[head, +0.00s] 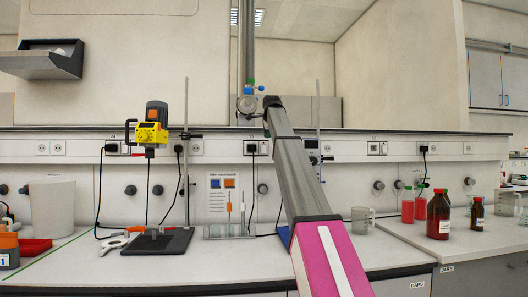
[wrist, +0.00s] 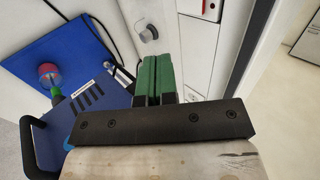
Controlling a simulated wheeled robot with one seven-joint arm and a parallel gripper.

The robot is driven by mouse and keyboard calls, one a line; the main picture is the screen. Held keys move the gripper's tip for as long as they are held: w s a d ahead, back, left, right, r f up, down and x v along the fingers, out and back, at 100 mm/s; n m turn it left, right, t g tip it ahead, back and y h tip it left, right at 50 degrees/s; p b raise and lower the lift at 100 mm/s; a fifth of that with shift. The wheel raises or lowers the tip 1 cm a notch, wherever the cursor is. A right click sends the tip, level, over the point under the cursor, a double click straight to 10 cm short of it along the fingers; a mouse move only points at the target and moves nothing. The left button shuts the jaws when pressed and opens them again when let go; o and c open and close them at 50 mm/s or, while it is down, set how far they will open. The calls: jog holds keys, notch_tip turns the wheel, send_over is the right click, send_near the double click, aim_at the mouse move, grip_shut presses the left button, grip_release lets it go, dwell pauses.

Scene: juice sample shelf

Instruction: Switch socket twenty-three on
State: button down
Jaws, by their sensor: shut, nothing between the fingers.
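A pale strip of sockets and switches (head: 345,148) runs along the wall above the bench. Its small labels are too blurred for me to pick out socket twenty-three with certainty. In the wrist view, part of the strip shows as a white panel (wrist: 201,48) with a small red mark near the top. My gripper (wrist: 152,62) has green fingers, pressed together and empty, pointing toward the wall just left of that panel. I cannot tell whether it touches anything. In the head view my arm crosses the strip near the middle and hides part of it; the fingers cannot be made out there.
A blue device (wrist: 98,125) with dark handles lies left of my fingers. A round grey knob (wrist: 148,33) sticks out ahead. A yellow stirrer (head: 152,133) and stand are left, brown bottles (head: 439,217) right. Black cables hang from several sockets.

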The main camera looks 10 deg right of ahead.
send_near(264, 153)
jog(key=s+f+x, duration=0.1)
jog(key=x, duration=0.5)
jog(key=shift+w+d, duration=0.1)
jog(key=shift+w, duration=0.6)
jog(key=shift+w+t, duration=0.2)
jog(key=shift+t, duration=0.1)
